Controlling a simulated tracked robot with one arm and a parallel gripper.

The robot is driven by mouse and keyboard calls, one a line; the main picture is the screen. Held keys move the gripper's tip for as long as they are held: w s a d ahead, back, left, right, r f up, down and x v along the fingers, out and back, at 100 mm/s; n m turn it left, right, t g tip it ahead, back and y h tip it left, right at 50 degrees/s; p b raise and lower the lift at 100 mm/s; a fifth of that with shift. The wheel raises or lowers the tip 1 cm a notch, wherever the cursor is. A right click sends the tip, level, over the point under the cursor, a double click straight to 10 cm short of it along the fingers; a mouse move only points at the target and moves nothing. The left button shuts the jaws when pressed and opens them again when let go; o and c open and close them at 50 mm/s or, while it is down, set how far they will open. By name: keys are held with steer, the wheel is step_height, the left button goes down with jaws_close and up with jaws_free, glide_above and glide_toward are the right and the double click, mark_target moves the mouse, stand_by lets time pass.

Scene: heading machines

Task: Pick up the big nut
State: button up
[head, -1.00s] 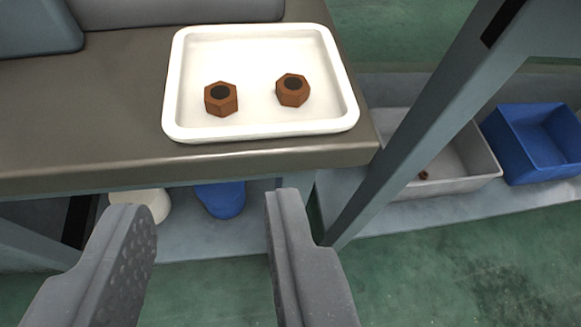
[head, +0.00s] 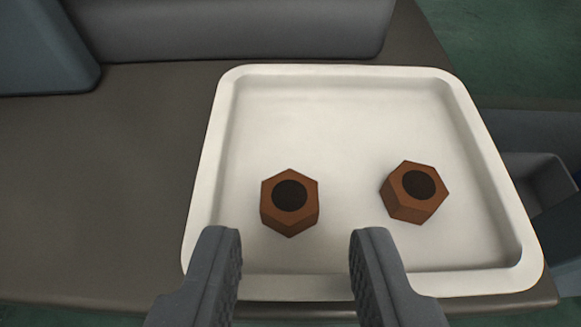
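Two brown hexagonal nuts with dark round holes lie in a white tray (head: 340,85). The left nut (head: 289,222) and the right nut (head: 410,208) look about the same size, so I cannot tell which is the big one. My gripper (head: 296,245) is open and empty, its two grey fingers spread over the tray's front part. The left nut shows beyond the gap between the fingertips. The right nut is beyond and to the right of the right finger. Neither nut appears touched.
The tray rests on a grey-brown bench top (head: 110,190), with bare room on its left. A grey padded block (head: 230,30) and a blue-grey block (head: 40,45) stand at the back left. A grey bin (head: 535,185) sits lower, past the bench's right edge.

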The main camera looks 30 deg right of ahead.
mark_target(290, 203)
steer(key=shift+b+x, duration=0.35)
steer(key=shift+x, duration=1.05)
steer(key=shift+a+f, duration=0.1)
steer(key=shift+c, duration=0.3)
jaws_close()
